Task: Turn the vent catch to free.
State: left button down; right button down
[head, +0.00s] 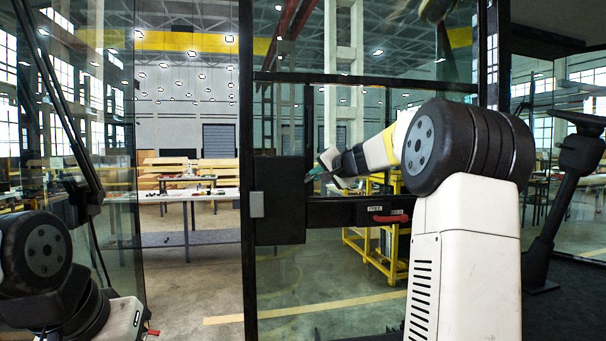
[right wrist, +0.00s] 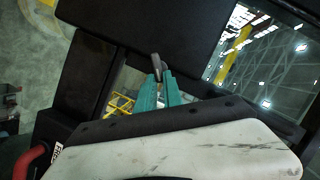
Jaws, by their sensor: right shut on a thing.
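The vent catch looks to be the red handle (head: 390,218) on the dark crossbar of the glazed door. It lies roughly level below two small white labels, the left one reading FREE and the right one seemingly HOLD. Its red end (right wrist: 30,162) shows at the lower left of the right wrist view. My right gripper (head: 312,175) is up and to the left of the handle, apart from it, beside the black lock box (head: 280,205). In the right wrist view its teal fingers are shut on a small grey pin (right wrist: 156,66) in front of a black panel. My left gripper is out of view.
A glass panel with a dark frame (head: 249,270) stands before me; an opening lies to its left. Beyond it are a workbench (head: 185,195) and a yellow trolley (head: 375,250). A dark steering column (head: 560,190) stands at the right.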

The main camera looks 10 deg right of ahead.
jog(key=shift+d+f+m+t+y, duration=0.1)
jog(key=shift+f+m+t+y, duration=0.25)
jog(key=shift+m, duration=0.65)
jog(key=shift+d+f+m+t+y, duration=0.15)
jog(key=shift+m+t+y, duration=0.25)
jog(key=shift+m, duration=0.6)
jog(key=shift+f+m+t+y, duration=0.35)
jog(key=shift+m, duration=0.65)
jog(key=c, duration=1.5)
grip_release()
jog(key=v, duration=0.7)
jog(key=shift+s+d, duration=0.1)
jog(key=shift+s, duration=0.3)
